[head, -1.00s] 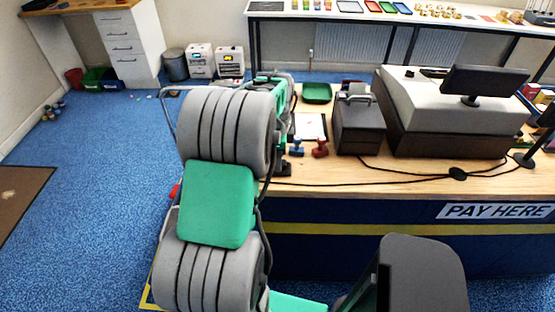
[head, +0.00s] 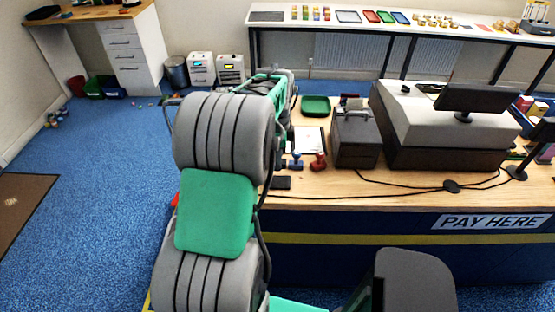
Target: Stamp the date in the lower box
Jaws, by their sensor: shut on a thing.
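A white sheet (head: 309,139) lies on the counter, partly hidden by my arm at its left; its boxes are too small to make out. A blue-handled stamp (head: 296,162) and a red-handled stamp (head: 318,161) stand upright just in front of it. A flat black pad (head: 281,183) lies nearer the counter's front edge. My arm reaches up across the left end of the counter. My gripper is hidden behind it, so its jaws and anything in them do not show.
A dark box with a handle (head: 354,138), a green tray (head: 315,106) and a till (head: 445,130) stand on the counter (head: 400,193). Black cables run over its front right part. A long shelf table (head: 430,31) stands behind.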

